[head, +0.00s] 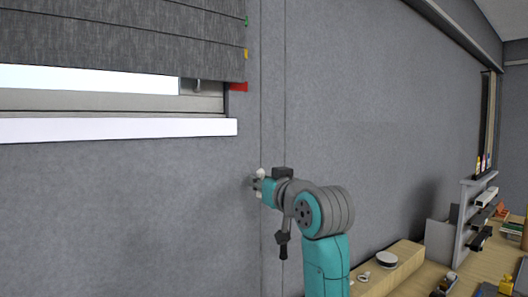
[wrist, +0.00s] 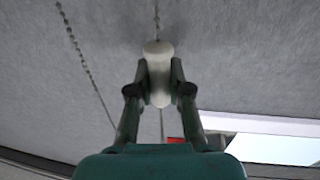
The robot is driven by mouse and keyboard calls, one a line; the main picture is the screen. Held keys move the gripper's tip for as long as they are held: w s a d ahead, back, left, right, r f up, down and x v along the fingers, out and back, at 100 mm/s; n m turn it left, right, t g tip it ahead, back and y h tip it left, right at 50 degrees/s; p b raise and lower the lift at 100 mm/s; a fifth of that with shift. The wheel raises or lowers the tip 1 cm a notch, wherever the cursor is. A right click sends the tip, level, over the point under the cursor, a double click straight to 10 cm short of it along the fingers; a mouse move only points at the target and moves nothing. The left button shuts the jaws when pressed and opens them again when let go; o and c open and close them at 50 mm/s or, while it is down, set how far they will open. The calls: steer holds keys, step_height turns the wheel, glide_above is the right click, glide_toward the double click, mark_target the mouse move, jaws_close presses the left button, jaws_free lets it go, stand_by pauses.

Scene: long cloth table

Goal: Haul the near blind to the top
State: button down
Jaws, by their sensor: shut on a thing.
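The near blind (head: 120,38) is grey cloth and hangs partly down over the window at the upper left of the head view. A strip of bright glass shows below its bottom edge. My gripper (head: 258,184) is against the wall, below and right of the window. In the wrist view my gripper (wrist: 158,84) is shut on a white cord knob (wrist: 158,50), one finger at each side. The knob's top also shows in the head view (head: 261,173). A cord (wrist: 156,14) runs on from the knob, and a beaded chain (wrist: 82,62) hangs apart to the left.
Green, yellow and red tags (head: 238,87) sit by the blind's right edge. A white sill (head: 110,129) juts out under the window. A low wooden bench (head: 395,262) and a grey shelf (head: 466,215) stand at the right. The wall around my gripper is bare.

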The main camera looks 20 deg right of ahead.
step_height(320, 180, down, 30)
steer(key=shift+f, duration=0.1)
steer(key=c, duration=1.3)
jaws_free()
steer(key=shift+w, duration=0.1)
steer(key=shift+c, duration=0.2)
steer(key=shift+r, duration=0.25)
steer(key=shift+s, duration=0.3)
steer(key=s+d, duration=0.1)
steer(key=s, duration=1)
steer(key=shift+s+d, duration=0.15)
steer(key=shift+d, duration=0.25)
steer(key=shift+f, duration=0.15)
